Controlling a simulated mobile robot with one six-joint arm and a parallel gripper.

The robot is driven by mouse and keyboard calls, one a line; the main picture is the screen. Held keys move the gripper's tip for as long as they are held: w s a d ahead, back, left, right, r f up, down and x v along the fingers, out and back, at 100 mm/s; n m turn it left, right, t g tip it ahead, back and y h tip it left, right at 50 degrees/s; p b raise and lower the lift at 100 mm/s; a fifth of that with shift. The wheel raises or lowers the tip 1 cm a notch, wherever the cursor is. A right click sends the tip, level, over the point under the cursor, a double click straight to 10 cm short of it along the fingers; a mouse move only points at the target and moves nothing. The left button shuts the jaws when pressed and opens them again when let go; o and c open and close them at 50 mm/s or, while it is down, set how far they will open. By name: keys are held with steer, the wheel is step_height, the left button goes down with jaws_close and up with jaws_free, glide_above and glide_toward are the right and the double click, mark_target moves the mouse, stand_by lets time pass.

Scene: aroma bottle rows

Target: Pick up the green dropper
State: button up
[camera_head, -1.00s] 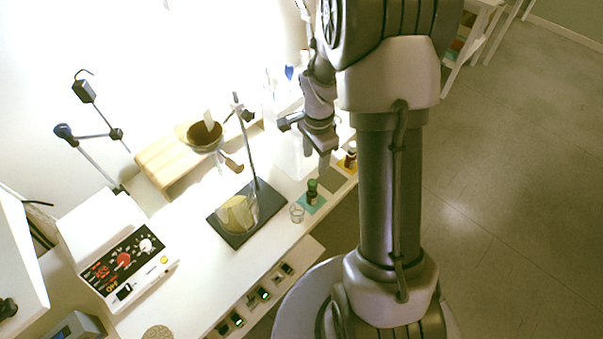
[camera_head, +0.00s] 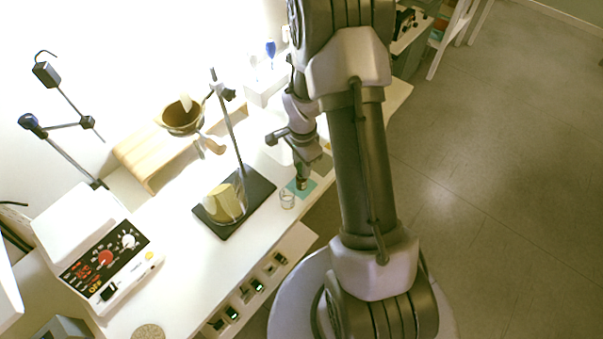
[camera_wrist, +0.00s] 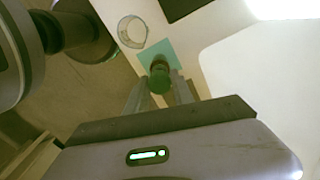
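The green dropper (camera_wrist: 159,80) is the green top of a small dark bottle. In the wrist view it lies between the two fingers of my gripper (camera_wrist: 160,92), which are apart, one on each side of it. The bottle stands on a teal square mat (camera_wrist: 153,52). In the head view my gripper (camera_head: 303,172) is right above the bottle (camera_head: 301,184) and hides the green top. I cannot tell whether the fingers touch the dropper.
A beaker (camera_head: 226,203) and a stand with a dark base (camera_head: 262,188) are further left. A hotplate-like device (camera_head: 105,260) sits at the table's left end.

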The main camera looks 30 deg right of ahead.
steer(key=shift+c, duration=0.6)
step_height(320, 180, up, 10)
steer(key=p, duration=0.3)
steer(key=shift+f+b, duration=0.8)
steer(key=shift+f, duration=0.25)
steer(key=shift+r, duration=0.1)
